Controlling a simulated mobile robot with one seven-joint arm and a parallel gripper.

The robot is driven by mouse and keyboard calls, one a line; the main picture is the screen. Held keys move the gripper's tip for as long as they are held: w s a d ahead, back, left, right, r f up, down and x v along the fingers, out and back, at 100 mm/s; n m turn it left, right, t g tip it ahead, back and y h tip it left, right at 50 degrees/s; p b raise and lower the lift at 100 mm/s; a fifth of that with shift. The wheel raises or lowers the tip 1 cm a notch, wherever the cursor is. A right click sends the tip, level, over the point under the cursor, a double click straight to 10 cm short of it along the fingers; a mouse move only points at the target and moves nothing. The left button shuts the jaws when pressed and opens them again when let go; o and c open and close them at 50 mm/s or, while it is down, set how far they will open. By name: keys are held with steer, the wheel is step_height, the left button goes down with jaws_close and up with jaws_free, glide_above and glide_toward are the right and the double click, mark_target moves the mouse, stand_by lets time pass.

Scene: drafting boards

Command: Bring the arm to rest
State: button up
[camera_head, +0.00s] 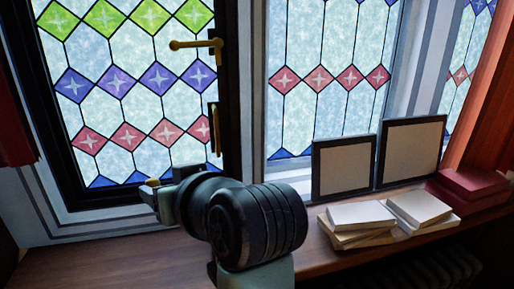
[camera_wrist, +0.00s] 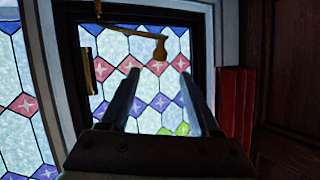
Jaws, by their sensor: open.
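My arm crosses the lower middle of the head view, in front of the stained-glass window. In the wrist view my gripper (camera_wrist: 159,75) is open, its two dark fingers well apart with only window glass showing between them. The brass window handle (camera_wrist: 140,34) lies beyond the fingertips, near the top of the wrist view, and nothing joins it to the fingers. The handle also shows in the head view (camera_head: 197,44), above my arm. In the head view my arm's dark joint hides most of the gripper.
A wooden sill (camera_head: 105,255) runs below the windows. To the right of my arm are stacked books (camera_head: 360,216), two framed panels (camera_head: 343,168) and a red box (camera_head: 470,183). A red curtain (camera_head: 14,115) hangs at the left. The sill's left part looks clear.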

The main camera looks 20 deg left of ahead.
steer(key=w+d+r+m+t+h+b, duration=0.3)
steer(key=d+r+m+t+b, duration=0.15)
steer(key=d+r+t, duration=0.75)
steer(key=s+d+r+m+t+h, duration=0.2)
steer(key=s+d+r+t+h, duration=0.2)
steer(key=s+d, duration=0.1)
steer(key=s+d+r+m+t+h+b, duration=0.1)
steer(key=s+d+r+m+t+h, duration=0.1)
steer(key=d, duration=0.5)
steer(key=s+r+t+h, duration=0.1)
steer(key=s+r+h, duration=0.1)
steer(key=s, duration=0.1)
steer(key=shift+s+m+t, duration=0.3)
steer(key=shift+m+t, duration=0.05)
steer(key=shift+t, duration=0.05)
